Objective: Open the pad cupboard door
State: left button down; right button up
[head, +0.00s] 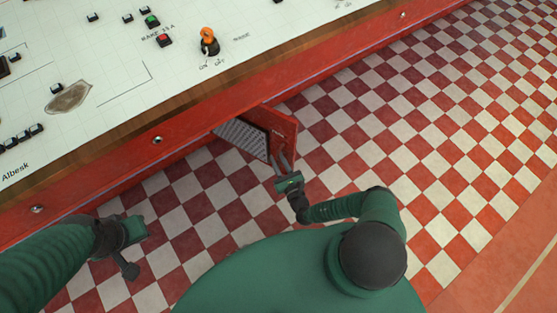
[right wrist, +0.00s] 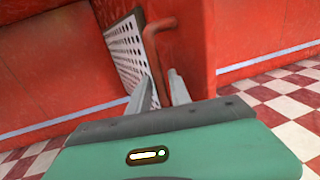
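The red pad cupboard door (head: 283,128) stands swung out from the red console front in the head view, with a gap beside it. Its red face (right wrist: 188,42) and a bent reddish handle (right wrist: 150,47) show in the right wrist view. My right gripper (head: 281,161) is at the door's lower part. In the right wrist view its fingers (right wrist: 161,80) are apart, one on each side of the handle's lower end; contact is unclear. My left gripper (head: 139,229) is low at the left, away from the door; its fingers are not clear.
A pale perforated panel (head: 243,136) shows beside the door, also in the right wrist view (right wrist: 126,52). The white console top (head: 110,75) carries switches and an orange-topped knob (head: 208,36). The checkered floor (head: 430,130) at the right is clear.

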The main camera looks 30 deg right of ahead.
jog(key=shift+o, duration=0.6)
jog(key=shift+s, duration=0.1)
